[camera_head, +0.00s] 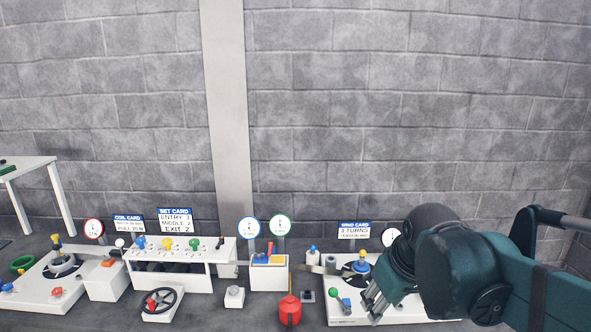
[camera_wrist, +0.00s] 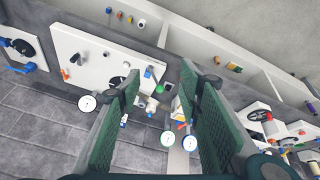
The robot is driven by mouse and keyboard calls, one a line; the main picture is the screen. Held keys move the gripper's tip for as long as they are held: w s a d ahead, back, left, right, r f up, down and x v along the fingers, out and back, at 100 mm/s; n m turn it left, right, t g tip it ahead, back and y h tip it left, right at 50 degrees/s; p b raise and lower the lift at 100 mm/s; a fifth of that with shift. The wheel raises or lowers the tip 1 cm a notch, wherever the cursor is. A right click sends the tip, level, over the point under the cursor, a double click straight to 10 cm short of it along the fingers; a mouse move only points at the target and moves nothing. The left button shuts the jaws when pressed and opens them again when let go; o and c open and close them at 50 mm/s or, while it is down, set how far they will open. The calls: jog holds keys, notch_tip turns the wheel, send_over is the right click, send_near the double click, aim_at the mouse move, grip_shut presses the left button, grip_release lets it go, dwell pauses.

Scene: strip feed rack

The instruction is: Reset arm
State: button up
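My gripper (camera_head: 373,303) is at the lower right of the head view, in front of the right-hand white unit (camera_head: 340,311) and hiding part of it. In the wrist view my gripper (camera_wrist: 160,78) shows two green-padded fingers standing well apart. Nothing is held between them; only the distant rack and floor show through the gap. In the head view my arm comes in from the right edge. Whether the fingers touch the unit cannot be told.
A white rack with coloured knobs (camera_head: 170,270), a black handwheel (camera_head: 163,301), a red can (camera_head: 290,309) and a left white unit (camera_head: 40,291) stand in a row. Round gauges and cards rise behind. A white table (camera_head: 35,164) stands far left. A block wall (camera_head: 420,110) closes the back.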

jog(key=s+d+f+m+t, duration=0.1)
jog(key=s+f+m, duration=0.3)
jog(key=s, duration=0.6)
jog(key=shift+d+f+t+b, duration=0.35)
jog(key=shift+f+t+b, duration=0.15)
jog(key=shift+t, duration=0.3)
dwell(2.5)
